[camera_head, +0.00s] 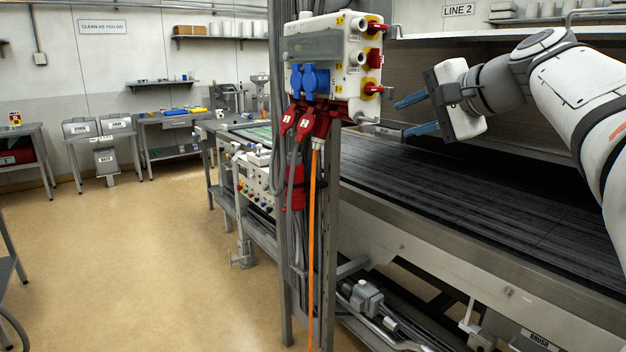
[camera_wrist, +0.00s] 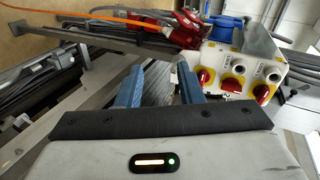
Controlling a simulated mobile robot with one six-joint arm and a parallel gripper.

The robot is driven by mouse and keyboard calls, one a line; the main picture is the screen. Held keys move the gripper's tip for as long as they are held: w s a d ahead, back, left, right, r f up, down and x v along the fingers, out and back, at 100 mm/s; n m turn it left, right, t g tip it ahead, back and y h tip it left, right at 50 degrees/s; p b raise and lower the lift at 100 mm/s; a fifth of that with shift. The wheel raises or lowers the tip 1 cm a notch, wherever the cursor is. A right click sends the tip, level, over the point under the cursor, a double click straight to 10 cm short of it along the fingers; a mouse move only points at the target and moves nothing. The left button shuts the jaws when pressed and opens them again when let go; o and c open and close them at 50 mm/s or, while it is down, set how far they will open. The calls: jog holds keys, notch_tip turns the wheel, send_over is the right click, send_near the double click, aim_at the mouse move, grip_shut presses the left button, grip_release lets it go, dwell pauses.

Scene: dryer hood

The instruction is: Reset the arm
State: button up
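My gripper (camera_head: 408,115) is at the right in the head view, to the right of the power box on the post and above the dark conveyor belt. Its two blue fingers are spread apart with nothing between them. They point left, toward the side of the box. In the wrist view my gripper (camera_wrist: 160,84) shows the same two blue fingers apart and empty, with the box just beyond the right finger. I cannot tell the exact gap between the fingers and the box.
The power box (camera_head: 328,62) carries red switches, blue sockets and plugged red connectors; it also shows in the wrist view (camera_wrist: 236,66). An orange cable (camera_head: 313,230) hangs down the post. The conveyor belt (camera_head: 450,190) runs below my gripper. Open floor (camera_head: 130,260) lies left.

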jog(key=s+f+n+g+h, duration=0.2)
jog(key=s+f, duration=0.5)
jog(key=f, duration=0.5)
jog(key=s+a+f+n+g+h+p, duration=0.1)
jog(key=s+f+n+g+h, duration=0.1)
jog(key=s+f, duration=0.5)
jog(key=s+f+n+g+h+p, duration=0.1)
jog(key=s+f+n+g+h, duration=0.2)
jog(key=s+f, duration=0.5)
notch_tip(320, 180, down, 9)
jog(key=n+g, duration=0.1)
jog(key=n, duration=0.1)
jog(key=shift+a+n, duration=0.35)
jog(key=shift+n, duration=0.05)
